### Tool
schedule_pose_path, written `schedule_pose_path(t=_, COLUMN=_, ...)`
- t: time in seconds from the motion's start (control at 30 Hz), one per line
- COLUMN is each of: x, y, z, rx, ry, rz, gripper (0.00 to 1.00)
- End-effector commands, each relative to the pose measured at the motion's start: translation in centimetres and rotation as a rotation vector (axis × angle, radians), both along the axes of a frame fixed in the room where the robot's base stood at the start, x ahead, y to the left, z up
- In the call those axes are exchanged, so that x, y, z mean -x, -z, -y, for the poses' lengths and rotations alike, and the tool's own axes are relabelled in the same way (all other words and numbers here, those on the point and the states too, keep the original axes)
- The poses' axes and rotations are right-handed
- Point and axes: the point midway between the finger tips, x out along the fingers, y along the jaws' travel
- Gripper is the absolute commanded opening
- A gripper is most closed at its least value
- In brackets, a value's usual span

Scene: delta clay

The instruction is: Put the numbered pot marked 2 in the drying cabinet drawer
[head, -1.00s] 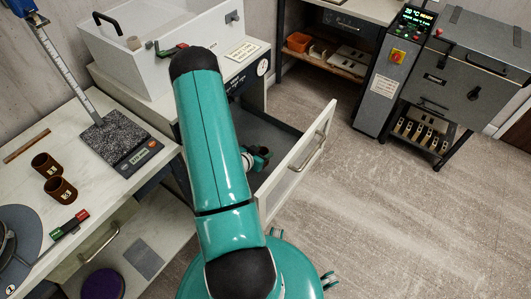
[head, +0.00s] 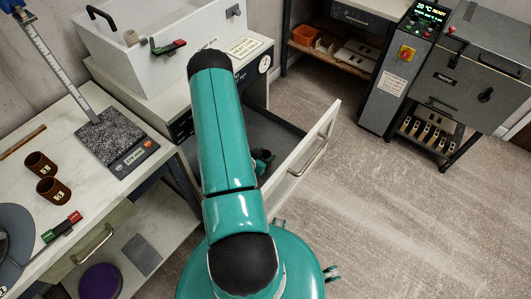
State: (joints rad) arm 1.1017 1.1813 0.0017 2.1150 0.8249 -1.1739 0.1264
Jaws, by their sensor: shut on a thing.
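The drying cabinet drawer (head: 307,150) is pulled open below the white cabinet, its pale front and bar handle facing right. My gripper (head: 263,160) shows only in part beside my teal arm, over the drawer's dark inside. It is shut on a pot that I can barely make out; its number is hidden. I cannot tell whether the pot touches the drawer floor. Two brown numbered pots stand on the left table: a rear one (head: 40,165) whose number is hard to read and a front one (head: 53,191) that seems marked 3.
A scale with a speckled plate (head: 108,135) and a tall ruler stand on the left table. A white basin (head: 165,45) is on top of the cabinet. A grey kiln (head: 470,75) and its control post (head: 402,70) stand at the back right. The floor at right is clear.

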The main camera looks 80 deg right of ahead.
Motion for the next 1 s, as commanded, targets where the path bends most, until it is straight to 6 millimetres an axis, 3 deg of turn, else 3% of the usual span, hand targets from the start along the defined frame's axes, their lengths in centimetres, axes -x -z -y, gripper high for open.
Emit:
schedule_pose_path(t=0.53, x=0.0, y=1.21, z=-0.75, rx=0.0, ry=0.002, rz=-0.001, gripper=0.23)
schedule_pose_path(t=0.57, x=0.03, y=1.17, z=-0.75, rx=0.0, ry=0.002, rz=0.0, gripper=0.53)
schedule_pose_path(t=0.63, x=0.02, y=1.15, z=-0.73, rx=0.0, ry=0.002, rz=0.0, gripper=0.66)
schedule_pose_path(t=1.0, x=0.04, y=0.81, z=-0.53, rx=0.002, ry=0.003, rz=0.001, gripper=0.69)
